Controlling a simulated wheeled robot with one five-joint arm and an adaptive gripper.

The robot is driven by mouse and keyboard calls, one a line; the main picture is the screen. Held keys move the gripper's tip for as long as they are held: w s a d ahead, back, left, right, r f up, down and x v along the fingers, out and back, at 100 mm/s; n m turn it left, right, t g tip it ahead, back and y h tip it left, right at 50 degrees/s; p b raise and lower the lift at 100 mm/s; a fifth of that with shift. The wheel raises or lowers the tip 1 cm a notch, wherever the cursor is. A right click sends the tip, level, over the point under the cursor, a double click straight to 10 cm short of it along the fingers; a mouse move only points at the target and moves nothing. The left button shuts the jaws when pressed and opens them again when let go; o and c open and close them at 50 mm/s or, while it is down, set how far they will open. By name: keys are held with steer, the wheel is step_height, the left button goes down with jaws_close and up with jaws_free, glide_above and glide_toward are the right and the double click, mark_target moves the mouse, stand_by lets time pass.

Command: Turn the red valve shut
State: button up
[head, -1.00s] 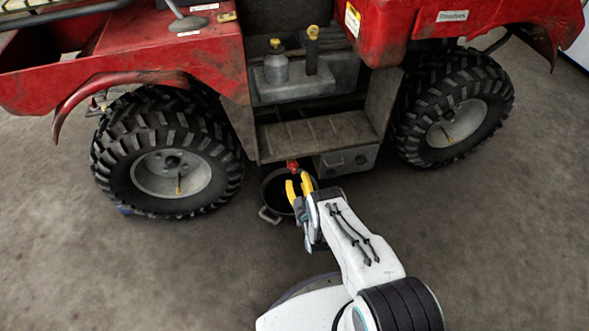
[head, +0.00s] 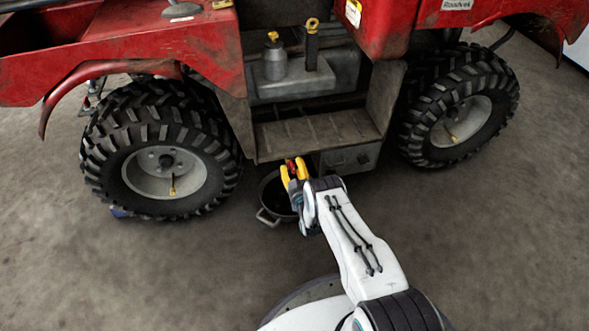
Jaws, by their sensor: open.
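The red valve (head: 290,164) shows as a small red patch under the footboard of the red quad (head: 160,55). My gripper (head: 294,170) has yellow fingers and is open, with a finger on either side of the red patch. The fingers hide most of the valve. I cannot tell whether they touch it, nor how its handle is turned.
A dark pan (head: 268,199) with a handle sits on the floor under the valve, partly behind my gripper. The footboard (head: 318,132) is just above. A grey box (head: 348,160) is close on the right. Large tyres (head: 162,166) flank the space. The floor in front is clear.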

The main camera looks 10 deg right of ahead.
steer(key=shift+c, duration=0.2)
jaws_close()
stand_by(0.3)
